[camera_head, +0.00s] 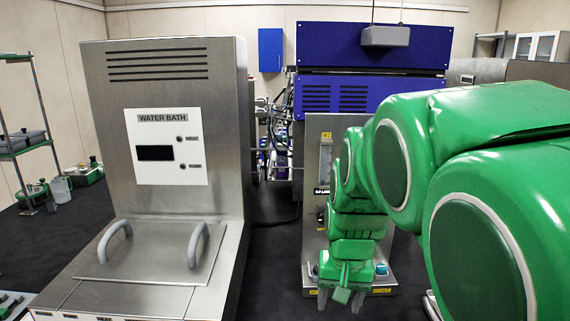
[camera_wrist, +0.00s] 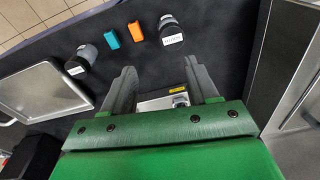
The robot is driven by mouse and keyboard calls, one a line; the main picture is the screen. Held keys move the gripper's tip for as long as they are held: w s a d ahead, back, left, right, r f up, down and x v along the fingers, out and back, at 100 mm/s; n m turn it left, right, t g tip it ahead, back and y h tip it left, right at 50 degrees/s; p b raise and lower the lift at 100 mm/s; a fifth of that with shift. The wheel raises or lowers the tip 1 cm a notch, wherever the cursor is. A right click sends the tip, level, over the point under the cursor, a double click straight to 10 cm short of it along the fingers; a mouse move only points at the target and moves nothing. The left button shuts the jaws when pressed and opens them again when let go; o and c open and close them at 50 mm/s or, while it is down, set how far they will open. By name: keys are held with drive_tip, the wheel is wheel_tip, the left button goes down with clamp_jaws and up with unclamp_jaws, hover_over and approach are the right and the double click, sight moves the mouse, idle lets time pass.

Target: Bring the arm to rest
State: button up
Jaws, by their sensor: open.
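My green arm reaches in from the right of the head view and bends down at the wrist. My gripper (camera_head: 342,294) hangs low in front of the grey panel unit (camera_head: 312,150), pointing down. In the wrist view my gripper (camera_wrist: 163,78) has its two dark fingers spread wide, with nothing held between them. Part of a silver plate with a yellow label (camera_wrist: 155,102) shows beyond and between the fingers. I cannot tell how far the fingers are above it.
The steel water bath (camera_head: 165,210) with a two-handled lid stands left of my gripper. A blue cabinet (camera_head: 372,45) stands behind. The wrist view shows two labelled dark bottles (camera_wrist: 82,58) (camera_wrist: 171,30), a teal block (camera_wrist: 111,40) and an orange block (camera_wrist: 136,31) on the dark surface.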

drive_tip(key=s+d+f+g, duration=0.1)
drive_tip(key=s+d, duration=0.1)
drive_tip(key=s, duration=0.9)
drive_tip(key=s+d+f+n+g, duration=0.1)
drive_tip(key=s+d, duration=0.1)
drive_tip(key=s, duration=1)
drive_tip(key=shift+d+g, duration=0.2)
drive_tip(key=shift+g, duration=0.2)
drive_tip(key=shift+f, duration=0.1)
